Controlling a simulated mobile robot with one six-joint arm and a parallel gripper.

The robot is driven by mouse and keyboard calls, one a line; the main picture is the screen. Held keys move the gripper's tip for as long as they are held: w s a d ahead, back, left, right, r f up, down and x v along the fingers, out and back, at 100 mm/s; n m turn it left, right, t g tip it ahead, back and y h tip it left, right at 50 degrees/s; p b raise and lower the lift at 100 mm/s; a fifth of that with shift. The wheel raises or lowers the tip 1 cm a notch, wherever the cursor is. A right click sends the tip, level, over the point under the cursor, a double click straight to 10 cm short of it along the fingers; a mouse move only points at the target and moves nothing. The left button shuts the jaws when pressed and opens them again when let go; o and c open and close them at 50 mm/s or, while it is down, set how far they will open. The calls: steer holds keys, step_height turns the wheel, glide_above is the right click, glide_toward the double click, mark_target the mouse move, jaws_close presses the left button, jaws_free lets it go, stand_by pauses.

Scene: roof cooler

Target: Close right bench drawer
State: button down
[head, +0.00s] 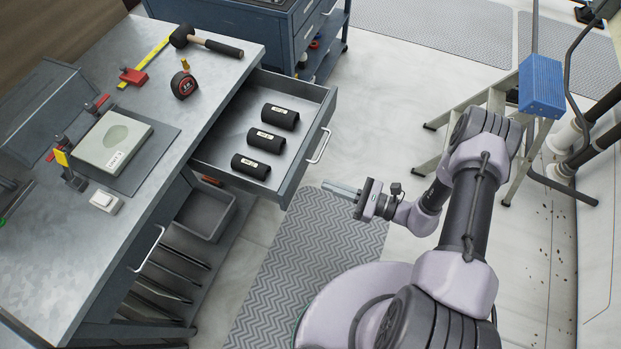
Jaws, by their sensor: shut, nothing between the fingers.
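The right bench drawer (225,181) is pulled out from the metal workbench (70,250) and holds three black cylinders with white labels (267,140). Its light handle (319,146) is on the front panel, facing right. My gripper (341,190) is shut and empty, below and to the right of the drawer front in the head view. Its fingers point left toward the bench, apart from the handle. How high the gripper is relative to the drawer cannot be told exactly.
A second handle (148,249) is on the bench front at lower left. An open bin (204,212) sits under the drawer. A grey patterned mat (300,245) covers the floor. A stepladder (492,105) with a blue box (541,86) stands at right. A blue tool cart (290,35) stands behind.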

mark_target(299, 175)
steer(key=b+x, duration=0.1)
steer(key=x, duration=0.5)
steer(key=shift+w+a+b, duration=0.1)
steer(key=shift+a+b, duration=0.2)
